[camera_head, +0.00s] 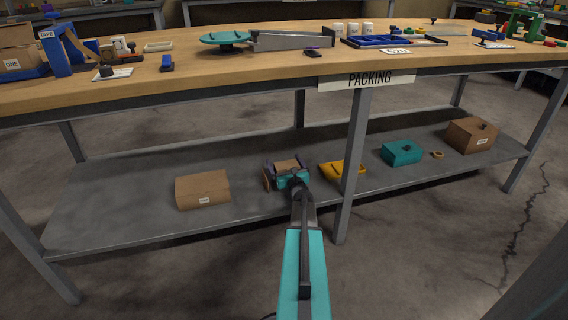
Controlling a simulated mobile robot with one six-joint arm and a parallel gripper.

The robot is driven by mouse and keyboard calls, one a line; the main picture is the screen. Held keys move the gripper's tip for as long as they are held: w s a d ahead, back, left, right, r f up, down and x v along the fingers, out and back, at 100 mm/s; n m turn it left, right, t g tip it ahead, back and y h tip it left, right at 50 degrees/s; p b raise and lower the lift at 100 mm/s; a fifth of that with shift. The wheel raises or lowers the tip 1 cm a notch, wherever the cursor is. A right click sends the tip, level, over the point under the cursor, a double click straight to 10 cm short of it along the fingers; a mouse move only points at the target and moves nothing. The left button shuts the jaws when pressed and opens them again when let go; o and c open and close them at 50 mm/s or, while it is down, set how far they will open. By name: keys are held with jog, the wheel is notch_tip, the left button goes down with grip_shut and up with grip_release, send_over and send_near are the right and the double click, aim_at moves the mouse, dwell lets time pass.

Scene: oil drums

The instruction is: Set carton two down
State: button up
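My gripper (287,170) is over the lower shelf (110,210) of the packing bench, reaching in from the front. A small brown carton (287,165) shows between its fingers, mostly hidden behind the teal gripper body. The fingers look closed against its sides. I cannot see whether its underside touches the shelf, and no label on it shows. Another brown carton (203,190) with a white label too small to read sits on the shelf to the left, apart from my gripper. A carton labelled ONE (22,62) is on the bench top at far left.
Right of my gripper on the shelf are a yellow item (341,170) close by, a teal box (402,152), a tape roll (437,155) and a brown box (472,135). A bench leg (352,170) stands just right of my arm. The shelf's left end is clear.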

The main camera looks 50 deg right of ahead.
jog(key=shift+r, duration=0.2)
dwell(0.3)
jog(key=shift+p+v, duration=1.7)
jog(key=shift+v, duration=4.3)
jog(key=shift+s+f, duration=0.1)
